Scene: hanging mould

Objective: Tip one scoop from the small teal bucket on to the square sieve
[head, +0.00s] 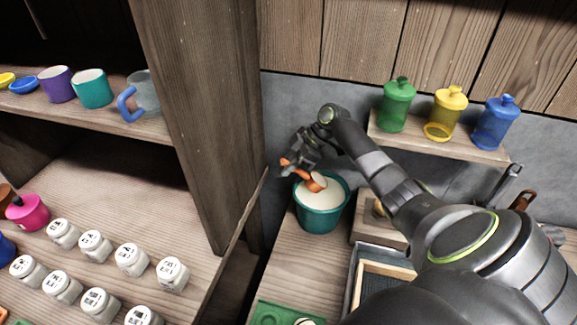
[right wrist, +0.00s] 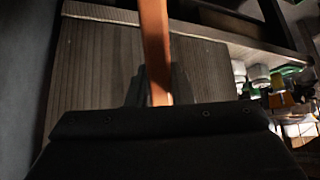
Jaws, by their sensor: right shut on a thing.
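The small teal bucket (head: 319,221) stands on the wooden counter and holds a pale, cream-coloured filling. My right gripper (head: 296,162) is shut on the orange handle of a scoop (head: 313,184), at the bucket's upper left rim. The scoop's head is over the bucket's mouth and looks pale inside; I cannot tell whether it touches the filling. In the right wrist view the orange handle (right wrist: 155,45) stands up between the fingers. A square wooden frame (head: 384,270), seemingly the sieve, lies in front of the bucket to the right, partly hidden by my right arm. My left gripper is out of view.
A small shelf (head: 440,143) holds green (head: 397,106), yellow (head: 445,113) and blue (head: 494,122) jars behind my arm. A wooden post (head: 196,110) stands left of the bucket. Shelves beyond it hold cups and several white-lidded jars. A green tray (head: 282,314) lies at the front.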

